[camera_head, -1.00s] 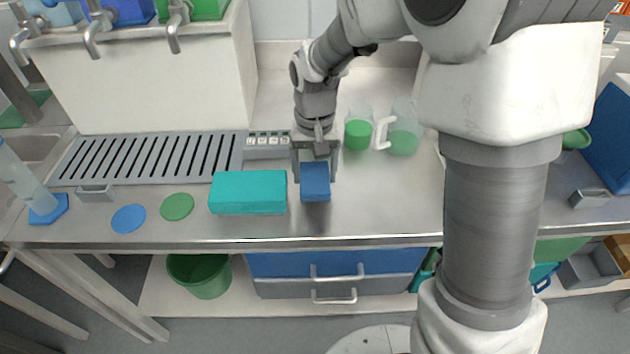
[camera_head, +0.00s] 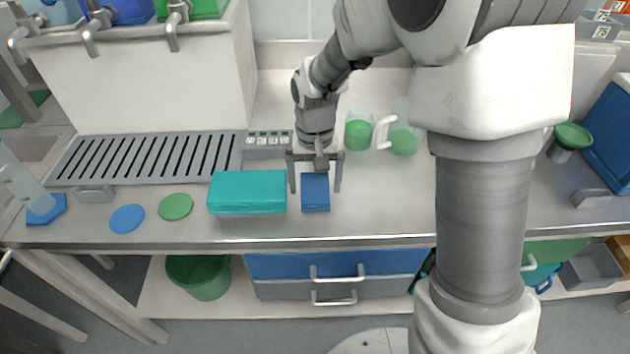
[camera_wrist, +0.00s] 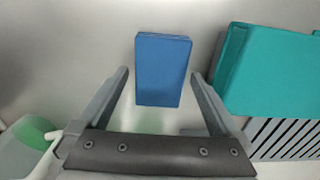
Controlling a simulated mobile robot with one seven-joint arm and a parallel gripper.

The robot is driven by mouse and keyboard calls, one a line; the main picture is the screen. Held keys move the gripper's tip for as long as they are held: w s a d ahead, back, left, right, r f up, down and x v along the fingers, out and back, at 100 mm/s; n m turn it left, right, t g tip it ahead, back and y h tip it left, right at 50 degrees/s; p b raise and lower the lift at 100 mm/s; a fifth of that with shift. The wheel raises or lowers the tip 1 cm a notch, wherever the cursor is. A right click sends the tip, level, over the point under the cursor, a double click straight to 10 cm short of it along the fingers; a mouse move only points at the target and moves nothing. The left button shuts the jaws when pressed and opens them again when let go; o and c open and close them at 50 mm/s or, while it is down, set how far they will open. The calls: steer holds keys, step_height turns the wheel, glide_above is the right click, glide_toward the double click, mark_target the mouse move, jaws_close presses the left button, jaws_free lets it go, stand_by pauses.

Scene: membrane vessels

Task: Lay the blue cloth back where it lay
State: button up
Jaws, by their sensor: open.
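The blue cloth (camera_head: 315,193) is a small folded block lying flat on the steel counter, just right of the teal box. My gripper (camera_head: 315,188) is open over it, with one finger on each side and apart from the cloth. In the wrist view the cloth (camera_wrist: 163,70) lies ahead of and between the open fingertips of my gripper (camera_wrist: 158,75), with bare counter on both sides.
The teal box (camera_head: 247,192) stands close left of the cloth. A slotted drain grate (camera_head: 150,157) and a green disc (camera_head: 175,207) and blue disc (camera_head: 127,218) lie farther left. Jugs with green liquid (camera_head: 403,140) stand behind right. Counter right of the cloth is clear.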

mark_target(315, 187)
step_height(315, 187, up, 12)
steer(key=p, duration=0.2)
steer(key=shift+r, duration=0.25)
steer(key=s+d+r+t, duration=0.2)
steer(key=s+d+r, duration=0.2)
steer(key=s, duration=0.5)
steer(key=s+d+r+t, duration=0.3)
steer(key=s+d+r, duration=0.1)
steer(key=s+d, duration=0.4)
steer(key=shift+s+d+r+t, duration=0.15)
steer(key=shift+s+r+t, duration=0.15)
steer(key=shift+s, duration=0.3)
step_height(315, 187, up, 6)
steer(key=p, duration=0.6)
steer(key=shift+r, duration=0.1)
